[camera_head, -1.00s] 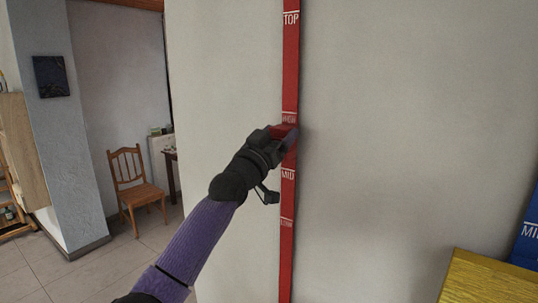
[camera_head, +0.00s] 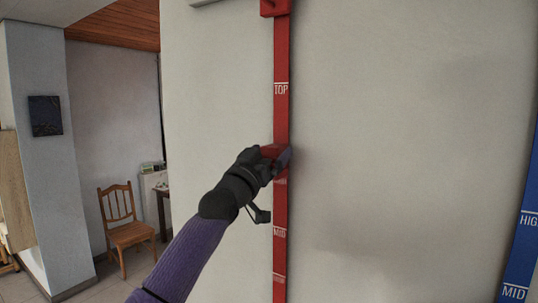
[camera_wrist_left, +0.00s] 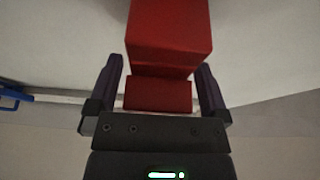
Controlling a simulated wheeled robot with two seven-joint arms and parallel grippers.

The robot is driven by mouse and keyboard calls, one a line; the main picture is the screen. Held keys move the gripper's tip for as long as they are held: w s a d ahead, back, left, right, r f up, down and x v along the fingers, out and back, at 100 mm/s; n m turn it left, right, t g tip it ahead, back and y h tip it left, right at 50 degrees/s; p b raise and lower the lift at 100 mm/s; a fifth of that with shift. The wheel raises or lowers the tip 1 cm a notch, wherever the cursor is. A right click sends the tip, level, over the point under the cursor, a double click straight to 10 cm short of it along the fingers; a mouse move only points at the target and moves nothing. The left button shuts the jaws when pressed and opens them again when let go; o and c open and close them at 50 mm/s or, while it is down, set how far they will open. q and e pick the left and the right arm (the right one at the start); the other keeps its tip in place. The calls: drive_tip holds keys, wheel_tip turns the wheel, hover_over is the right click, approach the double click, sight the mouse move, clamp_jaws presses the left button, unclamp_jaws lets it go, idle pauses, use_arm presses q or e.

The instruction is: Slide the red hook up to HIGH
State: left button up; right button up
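The red rail (camera_head: 281,120) runs up the pale wall, with TOP above my gripper and MID below it. The red hook (camera_head: 270,151) is on the rail between those two marks. The HIGH mark cannot be read now; the gripper and hook cover part of the rail there. My right gripper is not in view.
A red end block (camera_head: 274,7) caps the rail's top. A blue rail (camera_head: 524,240) with its own marks stands at the far right. A wooden chair (camera_head: 125,225) is at the left back. The wall between the rails is clear.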

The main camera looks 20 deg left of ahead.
use_arm(q)
drive_tip(key=shift+s+f, duration=0.15)
drive_tip(key=shift+f, duration=0.15)
drive_tip(key=b+v, duration=0.5)
drive_tip(key=v, duration=0.4)
drive_tip(key=shift+s+r+b, duration=0.15)
drive_tip(key=shift+s+b, duration=0.15)
drive_tip(key=shift+b, duration=0.05)
